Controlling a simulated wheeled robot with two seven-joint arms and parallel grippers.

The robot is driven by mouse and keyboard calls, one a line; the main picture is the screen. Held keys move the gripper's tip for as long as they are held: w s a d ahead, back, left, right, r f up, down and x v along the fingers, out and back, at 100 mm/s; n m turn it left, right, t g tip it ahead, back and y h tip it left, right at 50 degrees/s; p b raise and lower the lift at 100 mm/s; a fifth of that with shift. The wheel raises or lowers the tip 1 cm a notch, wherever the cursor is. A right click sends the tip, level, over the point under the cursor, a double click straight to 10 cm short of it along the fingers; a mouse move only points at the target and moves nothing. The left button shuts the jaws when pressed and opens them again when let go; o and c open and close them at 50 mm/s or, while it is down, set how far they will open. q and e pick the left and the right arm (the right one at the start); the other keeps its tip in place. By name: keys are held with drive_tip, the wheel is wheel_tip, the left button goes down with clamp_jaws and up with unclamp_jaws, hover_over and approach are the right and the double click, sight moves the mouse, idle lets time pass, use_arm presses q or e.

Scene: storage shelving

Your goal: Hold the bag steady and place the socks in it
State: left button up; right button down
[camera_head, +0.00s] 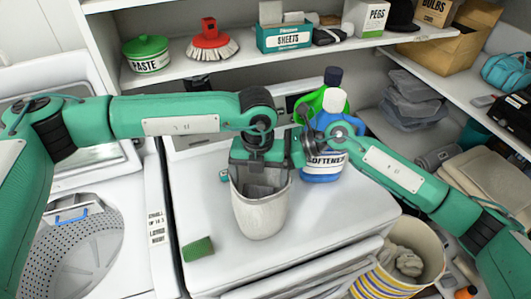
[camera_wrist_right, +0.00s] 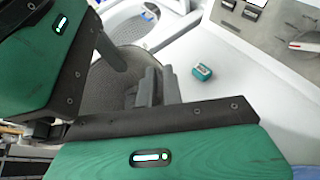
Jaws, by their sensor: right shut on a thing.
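The pale grey cloth bag (camera_head: 262,218) stands upright and open on the white machine top. My left gripper (camera_head: 261,180) points down into its mouth; its fingertips are partly hidden, and I cannot tell whether they hold anything. My right gripper (camera_head: 297,148) comes in from the right at the bag's rim. In the right wrist view, its dark fingers (camera_wrist_right: 158,88) are shut beside dark grey fabric (camera_wrist_right: 125,85), which looks like the bag's edge. I cannot make out any socks clearly; grey cloth inside the bag is partly covered by my left gripper.
A blue softener bottle (camera_head: 322,165) stands just behind my right gripper. A green block (camera_head: 198,249) lies left of the bag. A striped basket (camera_head: 408,239) with pale cloth stands at the lower right. The open washer drum (camera_head: 85,250) is at the left.

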sight(259, 189)
use_arm(q)
drive_tip(key=shift+w+a+r, duration=0.1)
drive_tip(key=shift+r, duration=0.4)
use_arm(e)
drive_tip(key=shift+d+f, duration=0.1)
drive_tip(key=shift+f, duration=0.05)
use_arm(q)
wheel_tip(259, 189, up, 11)
use_arm(e)
drive_tip(key=c, duration=1.5)
unclamp_jaws()
drive_tip(key=shift+c, duration=0.2)
drive_tip(key=v, duration=1.2)
